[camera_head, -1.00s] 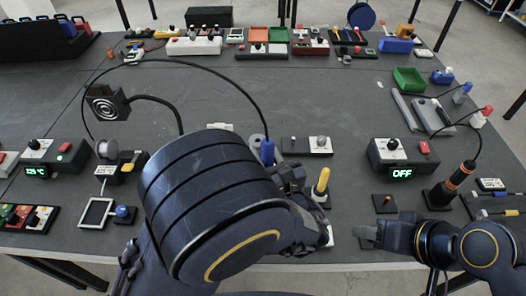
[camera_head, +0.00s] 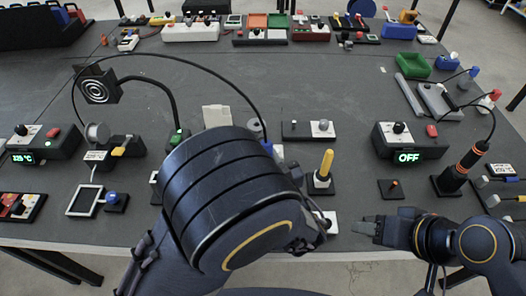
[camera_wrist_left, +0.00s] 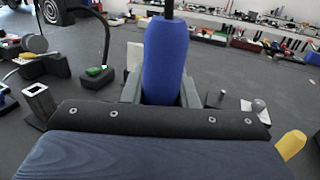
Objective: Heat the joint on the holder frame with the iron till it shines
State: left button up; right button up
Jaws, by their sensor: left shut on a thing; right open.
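My left gripper (camera_wrist_left: 163,90) is shut on the blue handle of the iron (camera_wrist_left: 166,55), which stands between its grey fingers in the left wrist view. In the head view my left arm hides most of this gripper; a bit of the blue handle (camera_head: 267,147) shows beyond the arm with a black cable rising from it. The iron's tip is hidden. A pale plate (camera_head: 217,116) lies on the table just beyond the arm. I cannot tell which piece is the holder frame, and no joint shows clearly. My right gripper (camera_head: 368,227) is open and empty near the table's front edge.
A station with a lit green display (camera_head: 22,158) is at the left; another (camera_head: 408,145) at the right reads OFF. A gooseneck with a fan-like head (camera_head: 98,85), a yellow-handled tool (camera_head: 325,165) and an orange-banded tool (camera_head: 465,168) stand up nearby.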

pick_arm(q)
jog(key=shift+f+b, duration=0.3)
jog(key=shift+f, duration=0.05)
dwell(0.8)
jog(key=shift+r, duration=0.1)
dwell(1.4)
notch_tip(320, 180, up, 7)
jog(key=p, duration=0.6)
jog(key=shift+r, duration=0.15)
